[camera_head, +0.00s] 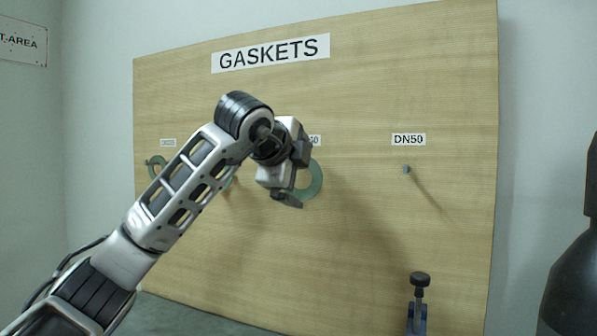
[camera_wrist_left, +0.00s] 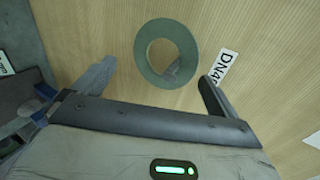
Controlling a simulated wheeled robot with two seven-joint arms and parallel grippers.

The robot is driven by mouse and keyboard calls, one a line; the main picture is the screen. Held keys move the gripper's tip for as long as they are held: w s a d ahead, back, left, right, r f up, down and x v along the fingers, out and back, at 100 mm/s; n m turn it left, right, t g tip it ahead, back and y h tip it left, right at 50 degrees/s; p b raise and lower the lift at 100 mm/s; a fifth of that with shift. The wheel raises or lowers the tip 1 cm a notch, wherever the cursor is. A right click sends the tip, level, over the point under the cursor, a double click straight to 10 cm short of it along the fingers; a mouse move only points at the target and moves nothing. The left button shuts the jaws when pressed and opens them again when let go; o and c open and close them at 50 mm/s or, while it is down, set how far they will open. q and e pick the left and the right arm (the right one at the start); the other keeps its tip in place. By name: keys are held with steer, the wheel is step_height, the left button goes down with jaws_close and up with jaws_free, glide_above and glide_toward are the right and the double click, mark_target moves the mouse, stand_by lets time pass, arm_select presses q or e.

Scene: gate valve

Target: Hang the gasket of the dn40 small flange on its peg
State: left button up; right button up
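A flat green ring gasket (camera_wrist_left: 150,73) lies against the wooden board in the left wrist view, beside a label reading DN4 with its end cut by my finger. In the head view this gasket (camera_head: 316,183) shows partly behind my left gripper (camera_head: 293,192). The left gripper (camera_wrist_left: 158,72) is open, with one finger on each side of the ring and no visible contact. My right gripper is out of view.
The board (camera_head: 450,240) carries a GASKETS sign (camera_head: 270,54). A bare peg (camera_head: 407,170) sits under the DN50 label (camera_head: 408,139). Another green gasket (camera_head: 155,168) hangs at the left, partly behind my arm. A blue fixture with a black knob (camera_head: 419,279) stands low at the right.

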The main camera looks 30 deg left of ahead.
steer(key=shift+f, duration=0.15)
arm_select(q)
steer(key=b+v, duration=0.2)
steer(key=v, duration=1.4)
steer(key=shift+b, duration=0.4)
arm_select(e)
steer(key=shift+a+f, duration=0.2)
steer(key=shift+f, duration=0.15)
